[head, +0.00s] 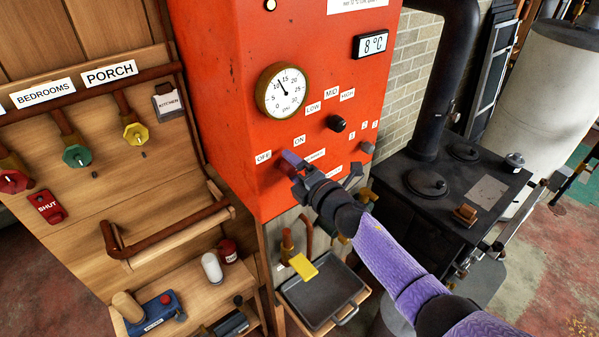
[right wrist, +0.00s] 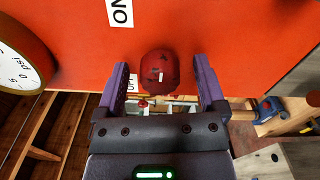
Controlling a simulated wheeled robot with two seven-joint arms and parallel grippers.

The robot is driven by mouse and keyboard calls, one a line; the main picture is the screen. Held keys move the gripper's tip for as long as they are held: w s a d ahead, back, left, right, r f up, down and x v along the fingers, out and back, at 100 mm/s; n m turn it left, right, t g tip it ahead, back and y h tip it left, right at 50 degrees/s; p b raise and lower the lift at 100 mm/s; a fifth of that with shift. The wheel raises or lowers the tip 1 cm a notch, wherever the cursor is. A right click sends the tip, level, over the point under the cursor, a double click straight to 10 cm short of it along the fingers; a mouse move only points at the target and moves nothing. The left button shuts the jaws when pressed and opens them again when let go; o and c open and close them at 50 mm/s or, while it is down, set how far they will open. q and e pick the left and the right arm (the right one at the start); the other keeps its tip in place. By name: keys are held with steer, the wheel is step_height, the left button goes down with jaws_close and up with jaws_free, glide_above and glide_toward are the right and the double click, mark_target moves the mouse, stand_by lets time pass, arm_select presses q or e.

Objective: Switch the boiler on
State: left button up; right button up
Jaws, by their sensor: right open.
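The red boiler (head: 215,75) fills the upper middle of the head view. On its front are an OFF label (head: 264,157) and an ON label (head: 299,141). My right gripper (head: 291,170) is at the panel just below these labels and hides the knob there. In the right wrist view, a round red knob (right wrist: 160,68) with a small white mark sits between the open purple fingers (right wrist: 161,84), with a gap on each side. The ON label (right wrist: 120,12) shows above it, and another label is partly hidden by the left finger. My left gripper is not in view.
A pressure gauge (head: 282,90), a black knob (head: 337,123) under LOW, MID and HIGH, and a display reading 8 °C (head: 371,44) are on the panel. A black stove (head: 450,185) stands right. A grey tray (head: 322,292) lies below. Coloured valves (head: 77,155) are left.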

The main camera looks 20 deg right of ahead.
steer(key=v, duration=0.9)
steer(key=shift+s+p, duration=0.3)
steer(key=shift+p, duration=0.15)
steer(key=shift+d, duration=0.1)
steer(key=s+d+f+m+g+h+b, duration=0.1)
steer(key=s+f+m+g+h+b, duration=0.2)
steer(key=f, duration=0.8)
steer(key=s+d+f+m+g+h+b, duration=0.1)
steer(key=s+f+m+b, duration=0.3)
steer(key=f, duration=0.6)
steer(key=s+d+f+m+g+h+b, duration=0.2)
steer(key=s+f+m, duration=0.25)
steer(key=f, duration=0.65)
steer(key=s+a+f+m+g+b, duration=0.2)
steer(key=s+f+m+g, duration=0.3)
steer(key=s+f, duration=0.5)
steer(key=s+a+f+m+g+b, duration=0.3)
steer(key=s+f, duration=0.8)
steer(key=s, duration=0.8)
steer(key=m+g+b, duration=0.2)
steer(key=shift+s+f+b, duration=0.3)
